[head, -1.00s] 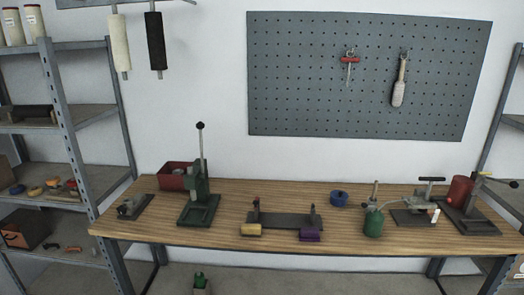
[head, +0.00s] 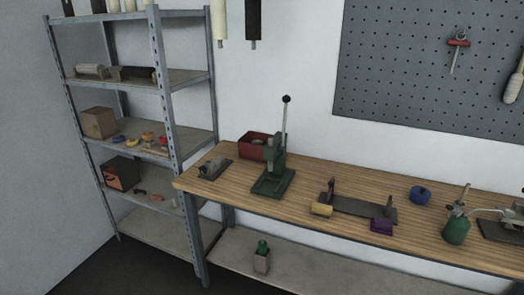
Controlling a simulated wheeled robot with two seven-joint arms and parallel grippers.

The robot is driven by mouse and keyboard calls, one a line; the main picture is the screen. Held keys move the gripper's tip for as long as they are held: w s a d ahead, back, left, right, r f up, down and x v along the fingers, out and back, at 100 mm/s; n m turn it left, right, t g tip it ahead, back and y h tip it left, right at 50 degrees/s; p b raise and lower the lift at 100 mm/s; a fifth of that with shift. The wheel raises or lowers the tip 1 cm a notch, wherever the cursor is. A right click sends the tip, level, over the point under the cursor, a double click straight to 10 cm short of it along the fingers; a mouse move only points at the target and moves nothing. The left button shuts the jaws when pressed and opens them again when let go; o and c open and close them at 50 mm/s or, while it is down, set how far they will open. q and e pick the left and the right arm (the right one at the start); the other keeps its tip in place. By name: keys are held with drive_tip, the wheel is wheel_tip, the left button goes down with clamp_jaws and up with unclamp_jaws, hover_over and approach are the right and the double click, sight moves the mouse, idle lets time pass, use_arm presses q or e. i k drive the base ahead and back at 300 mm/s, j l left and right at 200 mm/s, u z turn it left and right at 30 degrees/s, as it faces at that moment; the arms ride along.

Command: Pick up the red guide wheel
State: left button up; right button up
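Several small coloured pieces lie on the middle board of the left shelf rack. Among them are a small red piece (head: 163,140) at the right, close to the front post, and a yellow-orange piece (head: 147,136) beside it. They are too small to tell for sure which one is the red guide wheel. Neither of my grippers is in view.
The grey shelf rack (head: 156,70) stands left of the wooden workbench (head: 225,196). A cardboard box (head: 99,122) shares the middle board. On the bench are a red bin (head: 252,147), a green lever press (head: 273,182) and a blue round piece (head: 420,195).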

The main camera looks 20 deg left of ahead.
sight(163, 139)
drive_tip(key=u, duration=1.25)
